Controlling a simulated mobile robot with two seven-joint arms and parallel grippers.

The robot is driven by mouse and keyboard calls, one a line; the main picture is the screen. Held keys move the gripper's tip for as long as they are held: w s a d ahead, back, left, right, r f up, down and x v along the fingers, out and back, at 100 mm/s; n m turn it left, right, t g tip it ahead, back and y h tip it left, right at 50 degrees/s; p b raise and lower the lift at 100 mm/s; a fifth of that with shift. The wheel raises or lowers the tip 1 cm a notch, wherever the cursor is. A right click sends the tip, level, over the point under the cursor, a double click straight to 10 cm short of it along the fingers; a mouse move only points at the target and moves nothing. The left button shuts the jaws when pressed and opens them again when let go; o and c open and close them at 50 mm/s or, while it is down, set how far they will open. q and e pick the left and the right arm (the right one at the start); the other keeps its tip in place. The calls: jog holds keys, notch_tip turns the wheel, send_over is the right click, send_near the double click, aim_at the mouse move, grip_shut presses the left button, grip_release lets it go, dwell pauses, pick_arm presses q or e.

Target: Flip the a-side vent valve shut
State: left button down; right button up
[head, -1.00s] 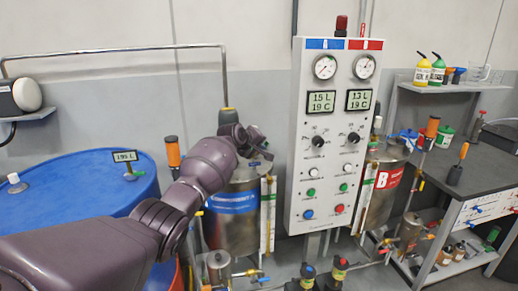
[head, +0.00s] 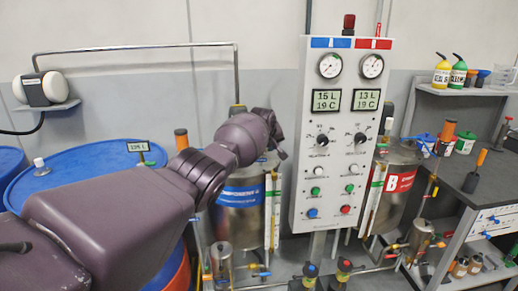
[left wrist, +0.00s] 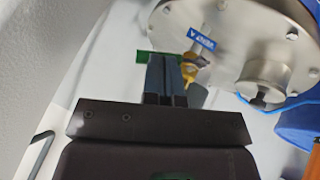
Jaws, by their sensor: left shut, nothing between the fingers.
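In the left wrist view, a blue tag (left wrist: 200,37) with white lettering stands on the steel lid (left wrist: 245,35) of a tank. A yellow brass-like valve fitting (left wrist: 189,68) sits just below it. A green piece (left wrist: 144,57), perhaps its lever, shows behind my fingertips; the fingers partly hide it, and I cannot tell if they touch. My left gripper (left wrist: 165,78) is shut and empty, just left of the fitting. In the head view my left gripper (head: 282,152) is above the steel tank with the blue band (head: 238,196); the valve is not clear there. My right gripper is not in view.
A control panel (head: 341,190) stands close to the right of my left gripper. A sight tube (head: 272,210) runs down the tank's right side. A blue drum (head: 80,165) lies left, under my arm. Tank B (head: 400,183) and a workbench (head: 480,185) are to the right.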

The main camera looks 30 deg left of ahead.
pick_arm(q)
jog(key=shift+w+d+r+g+y, duration=0.15)
jog(key=shift+r+g+y, duration=0.25)
jog(key=shift+r+y, duration=0.15)
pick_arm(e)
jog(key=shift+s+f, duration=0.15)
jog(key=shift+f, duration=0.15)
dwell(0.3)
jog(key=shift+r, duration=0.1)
pick_arm(q)
jog(key=shift+r, duration=0.1)
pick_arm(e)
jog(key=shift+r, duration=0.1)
